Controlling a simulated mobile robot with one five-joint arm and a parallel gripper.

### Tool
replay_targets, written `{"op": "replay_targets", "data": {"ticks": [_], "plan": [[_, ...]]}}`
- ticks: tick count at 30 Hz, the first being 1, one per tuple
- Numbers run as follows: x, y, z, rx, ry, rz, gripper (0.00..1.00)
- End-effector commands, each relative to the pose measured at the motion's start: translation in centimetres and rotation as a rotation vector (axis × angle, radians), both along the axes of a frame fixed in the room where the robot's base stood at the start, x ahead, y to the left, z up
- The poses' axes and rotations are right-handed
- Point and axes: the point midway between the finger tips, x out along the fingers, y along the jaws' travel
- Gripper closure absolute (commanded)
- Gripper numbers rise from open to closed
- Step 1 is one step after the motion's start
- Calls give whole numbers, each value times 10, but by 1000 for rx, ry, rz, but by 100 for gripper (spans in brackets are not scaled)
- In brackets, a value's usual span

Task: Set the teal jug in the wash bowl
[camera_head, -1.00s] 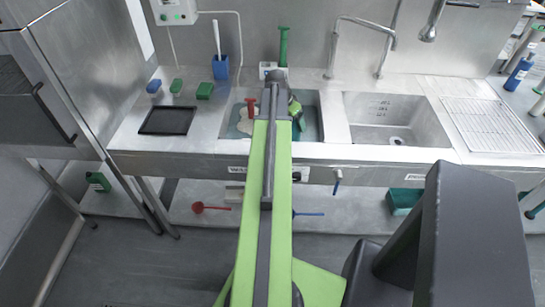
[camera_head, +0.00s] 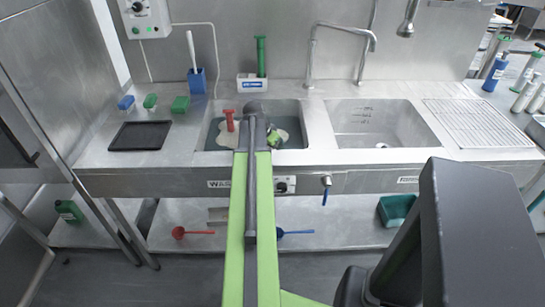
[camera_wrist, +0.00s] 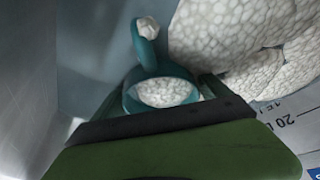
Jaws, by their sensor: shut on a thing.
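The teal jug (camera_wrist: 183,73) sits between the fingers of my gripper (camera_wrist: 165,92) in the wrist view. White foam fills its mouth, and a clump clings to its loop handle. My gripper is shut on it. The wash bowl (camera_head: 290,108) is the left sink basin in the head view, with dark water and white foam in it. My gripper (camera_head: 278,138) shows at the right part of this basin, partly behind my arm. My arm hides the jug in the head view. I cannot tell whether the jug touches the bowl's floor.
A red-handled tool (camera_head: 229,120) stands in the basin's left part. The right basin (camera_head: 385,125) looks empty, with a drying rack (camera_head: 475,122) beside it. A black tray (camera_head: 138,136) lies left of the bowl. Thick foam (camera_wrist: 225,35) and a marked wall (camera_wrist: 295,115) lie close in the wrist view.

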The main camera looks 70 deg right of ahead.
Motion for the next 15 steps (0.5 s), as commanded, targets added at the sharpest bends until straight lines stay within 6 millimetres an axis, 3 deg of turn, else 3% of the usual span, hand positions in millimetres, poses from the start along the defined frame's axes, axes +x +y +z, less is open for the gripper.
{"op": "replay_targets", "data": {"ticks": [1, 11, 12, 15], "plan": [[0, 0, -7, 0, 0, 0, 57], [1, 0, -8, 0, 0, 1, 57], [1, 0, -6, 0, 0, 1, 9], [1, 0, -6, 0, 0, 1, 0]]}}
